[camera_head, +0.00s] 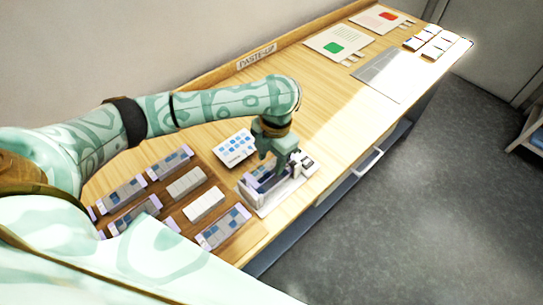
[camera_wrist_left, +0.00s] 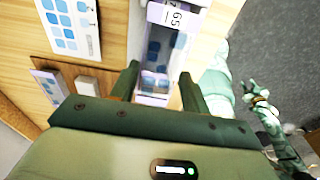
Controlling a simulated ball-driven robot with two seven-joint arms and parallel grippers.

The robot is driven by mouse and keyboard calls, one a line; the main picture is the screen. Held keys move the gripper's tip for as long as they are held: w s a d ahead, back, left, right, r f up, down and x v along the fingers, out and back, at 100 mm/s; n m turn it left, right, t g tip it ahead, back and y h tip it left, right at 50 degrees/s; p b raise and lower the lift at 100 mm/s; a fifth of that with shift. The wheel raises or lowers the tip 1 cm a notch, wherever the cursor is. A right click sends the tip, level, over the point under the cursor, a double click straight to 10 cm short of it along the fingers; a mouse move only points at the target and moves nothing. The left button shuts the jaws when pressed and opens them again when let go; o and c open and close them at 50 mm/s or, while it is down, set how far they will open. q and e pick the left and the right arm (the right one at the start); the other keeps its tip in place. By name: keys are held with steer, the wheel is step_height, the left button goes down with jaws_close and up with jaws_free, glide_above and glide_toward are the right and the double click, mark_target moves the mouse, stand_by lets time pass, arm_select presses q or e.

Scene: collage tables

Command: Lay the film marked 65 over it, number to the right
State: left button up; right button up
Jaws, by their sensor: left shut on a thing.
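The film marked 65 (camera_wrist_left: 166,45) is a clear strip with blue squares and a pale purple end band. In the left wrist view its number is at the top, away from my wrist. My left gripper (camera_head: 270,178) is over a white stand (camera_head: 266,208) on the table; its fingers (camera_wrist_left: 157,88) are on either side of the film's near end and shut on it. In the head view the gripper hides part of the film. Whether the film touches what lies under it I cannot tell. My right arm shows at the right of the wrist view, its gripper (camera_wrist_left: 262,108) small and unclear.
A white card with blue squares (camera_head: 235,149) lies behind the stand. A brown rack with several strips and grey blocks (camera_head: 185,184) is to the left. Further right lie a grey sheet (camera_head: 388,75), cards (camera_head: 338,42) and white blocks (camera_head: 430,42). The middle table is clear.

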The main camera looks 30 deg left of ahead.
arm_select(q)
step_height(320, 180, down, 2)
steer(key=shift+f+b, duration=0.1)
steer(key=shift+b, duration=0.75)
steer(key=shift+f+b, duration=0.7)
steer(key=shift+f, duration=1.15)
steer(key=o, duration=1)
steer(key=r+p, duration=0.2)
steer(key=r, duration=0.3)
steer(key=w+r+p, duration=0.1)
steer(key=r+p, duration=0.1)
steer(key=r, duration=0.3)
steer(key=w+r+p, duration=0.1)
steer(key=r+p, duration=0.1)
steer(key=r, duration=0.4)
steer(key=shift+d+r+p, duration=0.1)
steer(key=shift+d+p, duration=0.15)
steer(key=shift+p, duration=0.05)
